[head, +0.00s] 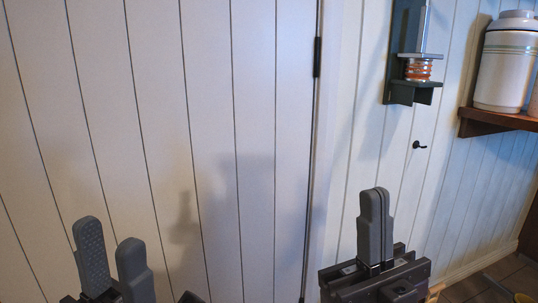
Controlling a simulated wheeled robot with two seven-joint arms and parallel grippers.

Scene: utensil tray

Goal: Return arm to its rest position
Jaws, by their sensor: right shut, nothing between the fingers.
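My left gripper (113,260) is at the lower left of the head view. Its two grey fingers point up and stand apart with a gap between them, and nothing shows in the gap. My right gripper (375,225) is at the lower right of centre, in front of the panelled wall. Its grey fingers point up and are pressed together, with nothing between them. The arms below both grippers are mostly cut off by the bottom edge. No utensil tray is visible.
A white panelled wall (215,110) fills the background. A dark wall bracket (405,92) with an orange-banded part hangs at upper right. A white canister (504,65) stands on a brown shelf (498,121). A small dark hook (418,145) sits below the bracket. Tiled floor shows at lower right.

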